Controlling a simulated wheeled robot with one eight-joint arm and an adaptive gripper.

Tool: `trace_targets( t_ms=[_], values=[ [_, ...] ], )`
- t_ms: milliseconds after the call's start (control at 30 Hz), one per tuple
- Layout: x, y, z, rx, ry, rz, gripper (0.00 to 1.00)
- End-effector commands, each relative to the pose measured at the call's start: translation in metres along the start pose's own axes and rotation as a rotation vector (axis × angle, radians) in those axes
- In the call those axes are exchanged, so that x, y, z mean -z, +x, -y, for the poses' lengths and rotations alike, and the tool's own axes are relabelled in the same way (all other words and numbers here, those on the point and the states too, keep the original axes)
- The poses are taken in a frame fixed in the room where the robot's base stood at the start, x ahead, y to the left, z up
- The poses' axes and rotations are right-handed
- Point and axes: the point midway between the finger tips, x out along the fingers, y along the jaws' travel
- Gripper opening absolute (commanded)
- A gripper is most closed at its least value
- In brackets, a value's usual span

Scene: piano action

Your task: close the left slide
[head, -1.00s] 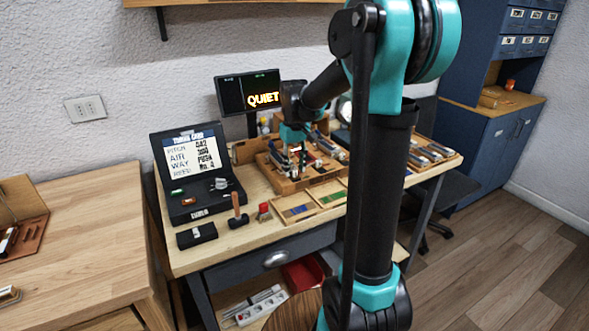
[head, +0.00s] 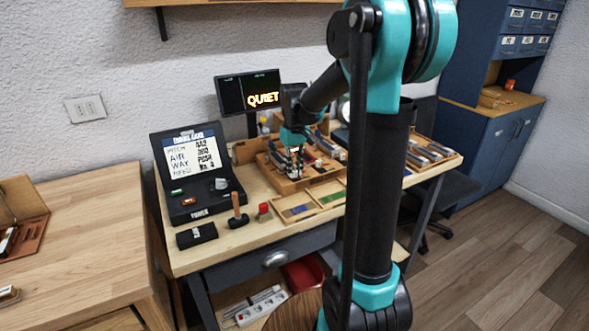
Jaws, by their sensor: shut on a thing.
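My gripper (head: 295,158) points down over the left part of the wooden tray (head: 318,184) on the workbench. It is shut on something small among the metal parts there. The fingertips and the thing between them are too small to make out, so I cannot tell for sure that it is the left slide. Several silvery parts (head: 327,148) lie in the tray to the right of the gripper. The left slide itself cannot be told apart from the other parts at this size.
A black case (head: 186,208) with a lit panel stands at the left of the bench. A mallet (head: 238,210) and a red-topped item (head: 263,211) stand in front. A monitor (head: 248,93) reads "QUIET". Shallow trays (head: 312,206) line the front edge. My arm hides part of the bench's right side.

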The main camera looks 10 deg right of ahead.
Motion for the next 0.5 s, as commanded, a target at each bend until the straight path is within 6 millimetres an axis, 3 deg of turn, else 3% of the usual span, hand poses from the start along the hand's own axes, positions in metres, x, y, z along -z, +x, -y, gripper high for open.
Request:
trace_targets(
  t_ms=[500],
  values=[
    [0.022,-0.001,0.000,0.000,0.000,-0.002,0.00]
  ],
)
